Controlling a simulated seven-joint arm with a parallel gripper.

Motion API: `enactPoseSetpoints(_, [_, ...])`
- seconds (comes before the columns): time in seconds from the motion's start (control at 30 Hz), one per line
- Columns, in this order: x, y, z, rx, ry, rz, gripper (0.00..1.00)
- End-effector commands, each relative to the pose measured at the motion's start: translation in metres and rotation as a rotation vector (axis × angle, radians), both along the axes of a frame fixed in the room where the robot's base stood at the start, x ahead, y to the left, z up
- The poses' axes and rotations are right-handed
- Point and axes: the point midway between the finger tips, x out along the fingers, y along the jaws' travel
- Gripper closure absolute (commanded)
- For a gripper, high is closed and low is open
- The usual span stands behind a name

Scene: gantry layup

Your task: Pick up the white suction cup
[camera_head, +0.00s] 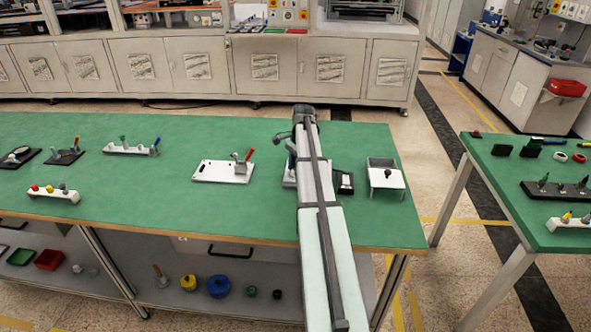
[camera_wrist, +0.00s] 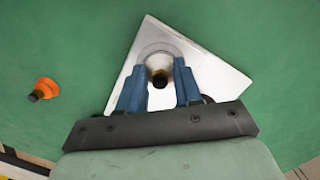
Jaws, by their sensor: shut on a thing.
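The white suction cup (camera_wrist: 152,51) shows in the wrist view as a pale round disc with a dark and brass-coloured fitting at its middle. It is over a white plate (camera_wrist: 218,76), seen as a triangle. My gripper (camera_wrist: 160,78) has its two blue fingers on either side of the fitting, shut on the cup. I cannot tell whether the cup touches the plate. In the head view my arm hides the cup and most of my gripper.
An orange suction cup (camera_wrist: 46,86) lies on the green table to the left in the wrist view. In the head view, a white fixture with a red-handled part (camera_head: 215,172) stands left of my arm.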

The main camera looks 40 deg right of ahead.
Motion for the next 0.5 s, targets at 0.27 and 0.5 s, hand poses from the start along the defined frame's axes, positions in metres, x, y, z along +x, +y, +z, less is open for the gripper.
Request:
enactPoseSetpoints(0.27, [0.001, -0.001, 0.036, -0.001, -0.002, 0.000, 0.95])
enactPoseSetpoints(0.5, [0.001, -0.001, 0.074, -0.001, -0.002, 0.000, 0.95])
